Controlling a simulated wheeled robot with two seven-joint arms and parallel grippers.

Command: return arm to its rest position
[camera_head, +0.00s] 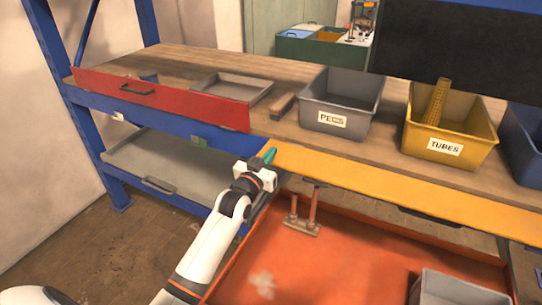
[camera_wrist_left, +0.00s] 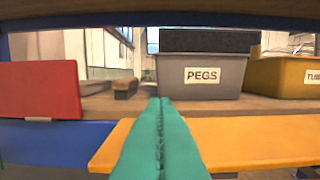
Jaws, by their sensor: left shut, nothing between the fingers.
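My left arm comes in from the lower left in the head view, white with dark joints. My left gripper (camera_head: 269,155) has teal fingers and sits at the front edge of the workbench, by the left end of the yellow drawer front (camera_head: 390,190). In the left wrist view its two teal fingers (camera_wrist_left: 160,104) are pressed together with nothing between them. They point toward the grey PEGS bin (camera_wrist_left: 202,76). My right gripper is not in view.
The wooden bench (camera_head: 190,62) carries the grey PEGS bin (camera_head: 340,103), the yellow TUBES bin (camera_head: 450,125) and a shallow grey tray (camera_head: 232,87). A red drawer front (camera_head: 160,98) stands at left. An orange tray (camera_head: 330,262) lies below, with a grey bin (camera_head: 455,288) in it.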

